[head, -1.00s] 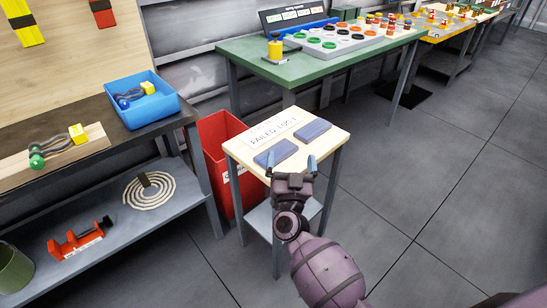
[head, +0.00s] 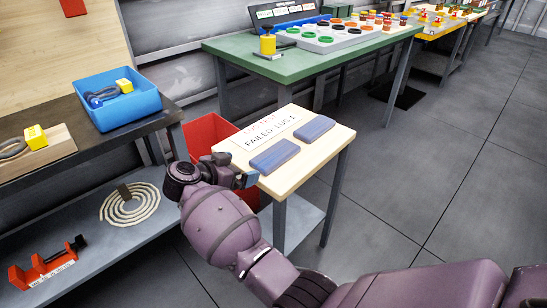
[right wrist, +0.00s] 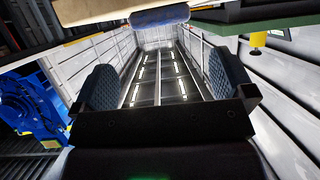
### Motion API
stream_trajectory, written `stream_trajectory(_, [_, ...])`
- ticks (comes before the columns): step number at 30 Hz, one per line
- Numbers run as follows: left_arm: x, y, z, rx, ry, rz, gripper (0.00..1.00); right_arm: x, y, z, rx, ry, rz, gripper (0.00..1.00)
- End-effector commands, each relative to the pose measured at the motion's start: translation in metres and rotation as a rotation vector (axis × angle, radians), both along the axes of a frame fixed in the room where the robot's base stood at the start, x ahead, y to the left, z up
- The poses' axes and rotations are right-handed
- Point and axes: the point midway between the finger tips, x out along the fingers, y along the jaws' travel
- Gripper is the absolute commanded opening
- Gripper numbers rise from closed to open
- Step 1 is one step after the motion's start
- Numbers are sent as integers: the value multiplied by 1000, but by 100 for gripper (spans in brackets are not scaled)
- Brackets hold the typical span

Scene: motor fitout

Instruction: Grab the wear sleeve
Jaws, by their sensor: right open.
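I cannot pick out for certain which item is the wear sleeve. A tray (head: 335,41) with several coloured rings and small cylinders stands on the green table (head: 290,66), too small to read. My right gripper (head: 238,176) is at the left front edge of the small wooden table (head: 290,170), near the red bin. In the right wrist view its two fingers (right wrist: 163,86) are wide apart with nothing between them. My left gripper is in neither view.
The small table bears two blue pads (head: 275,155) and a "FAILED" sign (head: 268,130). The red bin (head: 205,138) stands left of it. The dark bench (head: 110,138) carries a blue box (head: 120,101). The floor at right (head: 465,160) is clear.

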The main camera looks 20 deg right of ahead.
Motion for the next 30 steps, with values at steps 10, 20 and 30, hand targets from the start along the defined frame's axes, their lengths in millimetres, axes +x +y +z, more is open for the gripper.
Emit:
stream_trajectory(10, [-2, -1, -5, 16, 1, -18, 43, 17, -38, -21, 0, 7, -3, 100])
stream_trajectory(20, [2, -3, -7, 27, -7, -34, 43, 27, -59, -30, -3, 6, -3, 100])
stream_trajectory(30, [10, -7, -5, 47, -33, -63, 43, 41, -89, -41, 0, 8, -4, 100])
